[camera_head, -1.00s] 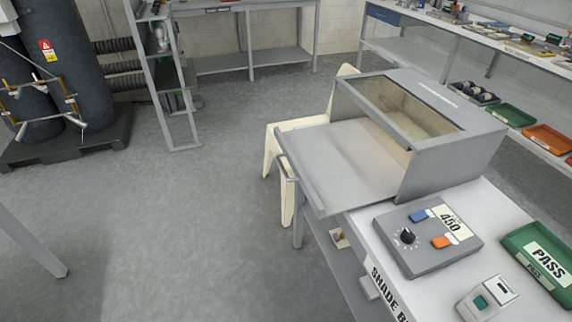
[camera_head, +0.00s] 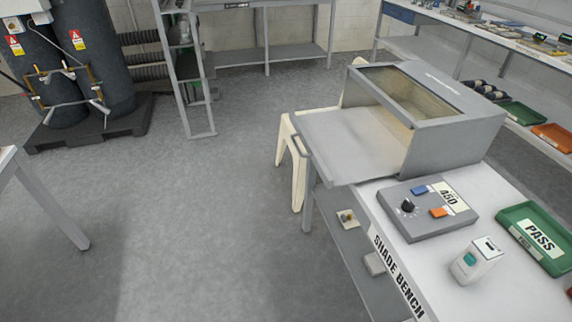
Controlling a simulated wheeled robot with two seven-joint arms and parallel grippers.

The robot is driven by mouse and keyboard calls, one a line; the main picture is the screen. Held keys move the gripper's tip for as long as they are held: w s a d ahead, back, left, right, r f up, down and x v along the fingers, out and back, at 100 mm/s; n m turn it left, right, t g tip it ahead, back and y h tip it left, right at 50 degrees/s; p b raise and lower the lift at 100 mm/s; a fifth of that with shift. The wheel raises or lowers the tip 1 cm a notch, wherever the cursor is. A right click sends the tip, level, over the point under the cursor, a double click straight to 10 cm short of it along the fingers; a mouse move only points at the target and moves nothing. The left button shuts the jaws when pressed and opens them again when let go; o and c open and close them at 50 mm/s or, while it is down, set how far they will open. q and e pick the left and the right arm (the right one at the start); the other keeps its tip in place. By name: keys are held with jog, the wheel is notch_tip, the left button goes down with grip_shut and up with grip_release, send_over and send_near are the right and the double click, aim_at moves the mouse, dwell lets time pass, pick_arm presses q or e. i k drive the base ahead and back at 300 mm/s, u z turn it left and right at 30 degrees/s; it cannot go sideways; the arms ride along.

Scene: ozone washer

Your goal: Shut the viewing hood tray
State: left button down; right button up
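The viewing hood (camera_head: 452,118) is a grey box with a tinted window in its sloped top. It stands on the far part of the white shade bench (camera_head: 540,293). Its tray (camera_head: 350,145) is a flat grey panel that sticks out of the hood's open front toward the left, past the bench edge. The tray is pulled well out. Neither of my grippers shows in the head view.
A grey control box (camera_head: 428,208) with a knob, a small white device (camera_head: 477,261) and a green PASS tray (camera_head: 540,238) sit on the bench. A cream chair (camera_head: 291,160) stands behind the tray. Open grey floor (camera_head: 200,220) lies left of the bench.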

aim_at(349, 145)
jog(key=k, duration=0.15)
jog(key=u, duration=1.15)
jog(key=i, duration=1)
jog(key=z, duration=1.55)
